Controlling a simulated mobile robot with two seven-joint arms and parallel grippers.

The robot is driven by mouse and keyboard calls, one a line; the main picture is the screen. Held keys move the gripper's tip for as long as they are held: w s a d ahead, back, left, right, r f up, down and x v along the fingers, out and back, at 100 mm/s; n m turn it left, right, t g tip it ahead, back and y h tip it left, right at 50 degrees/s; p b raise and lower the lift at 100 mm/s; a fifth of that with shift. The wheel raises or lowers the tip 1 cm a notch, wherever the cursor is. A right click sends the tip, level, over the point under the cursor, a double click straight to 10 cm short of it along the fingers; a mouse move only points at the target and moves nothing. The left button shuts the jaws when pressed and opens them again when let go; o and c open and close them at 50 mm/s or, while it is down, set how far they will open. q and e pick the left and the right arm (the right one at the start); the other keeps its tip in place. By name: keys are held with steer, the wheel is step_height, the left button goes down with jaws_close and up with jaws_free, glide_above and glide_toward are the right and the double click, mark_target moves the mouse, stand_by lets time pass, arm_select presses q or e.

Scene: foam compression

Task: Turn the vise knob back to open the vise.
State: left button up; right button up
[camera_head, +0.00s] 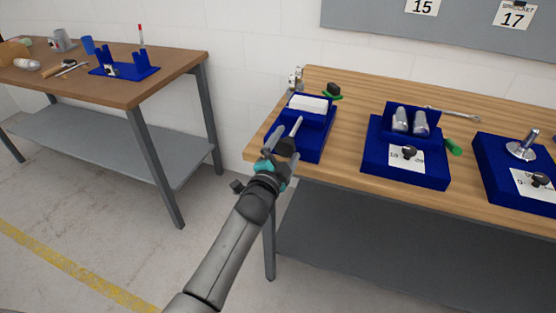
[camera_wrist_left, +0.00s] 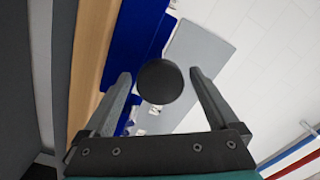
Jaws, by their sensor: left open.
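The blue vise (camera_head: 314,147) stands at the left end of the wooden workbench, with a white block (camera_head: 308,104) in its upper part. Its black knob (camera_head: 286,147) faces the bench's front left edge. My left gripper (camera_head: 283,132) is at the knob, reaching in from below. In the left wrist view, the round knob (camera_wrist_left: 160,82) shows between the two open fingers of my left gripper (camera_wrist_left: 160,76), with a visible gap on each side. Whether the knob is as deep as the fingertips is hard to tell. My right gripper is in neither view.
Two more blue fixtures stand to the right, one with metal cylinders (camera_head: 401,121), one with a metal post (camera_head: 522,147). A green-handled tool (camera_head: 453,147) and a wrench (camera_head: 453,114) lie nearby. A second bench (camera_head: 120,92) stands at left, with open floor between.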

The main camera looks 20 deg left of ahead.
arm_select(q)
steer(key=s+p, duration=0.2)
steer(key=s, duration=1.3)
steer(key=shift+a, duration=0.25)
steer(key=shift+f, duration=0.1)
